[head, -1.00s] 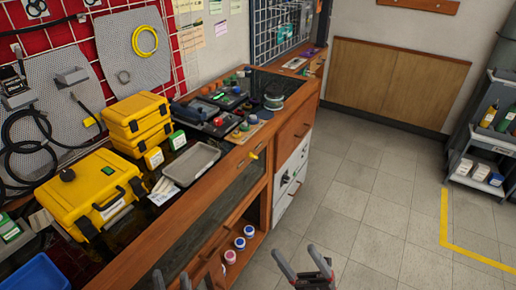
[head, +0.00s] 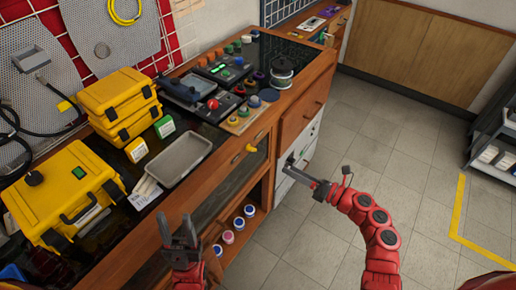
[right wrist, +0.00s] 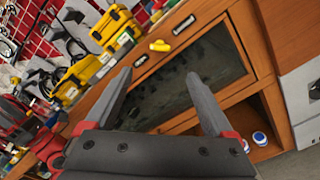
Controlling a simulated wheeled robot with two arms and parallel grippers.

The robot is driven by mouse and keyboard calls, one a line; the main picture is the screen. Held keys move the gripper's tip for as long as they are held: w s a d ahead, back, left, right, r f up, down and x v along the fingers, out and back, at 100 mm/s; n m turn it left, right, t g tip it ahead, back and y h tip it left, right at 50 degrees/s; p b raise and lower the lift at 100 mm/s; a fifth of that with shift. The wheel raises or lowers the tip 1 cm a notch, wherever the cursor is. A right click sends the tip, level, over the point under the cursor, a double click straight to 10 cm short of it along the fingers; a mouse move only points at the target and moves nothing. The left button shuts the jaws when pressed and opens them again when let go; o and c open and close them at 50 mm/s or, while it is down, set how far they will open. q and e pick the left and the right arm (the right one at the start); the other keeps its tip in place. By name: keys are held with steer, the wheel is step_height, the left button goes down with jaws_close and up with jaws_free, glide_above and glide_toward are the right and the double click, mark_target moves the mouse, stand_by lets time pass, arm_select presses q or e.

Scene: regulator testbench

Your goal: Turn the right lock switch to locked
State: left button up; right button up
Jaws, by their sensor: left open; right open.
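A yellow knob (head: 251,148), which looks like the lock switch, sits on the wooden front rail above the glass door. It also shows in the right wrist view (right wrist: 160,46), turned sideways along the rail, between two small pale plates. I cannot read any lock marking. My right gripper (head: 304,178) is open and empty, to the right of the knob and apart from it. In the right wrist view its spread fingers (right wrist: 157,82) face the glass door, with the knob beyond them. My left gripper (head: 180,236) is open and empty, in front of the bench at lower left.
The bench top holds a grey tray (head: 184,158), yellow cases (head: 62,195) and a control panel with a red button (head: 212,104). Several jars (head: 239,223) stand on the shelf below.

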mark_target(254, 151)
steer(key=p+x, duration=0.2)
steer(key=x, duration=1)
steer(key=shift+w+a, duration=0.55)
steer(key=shift+a, duration=0.3)
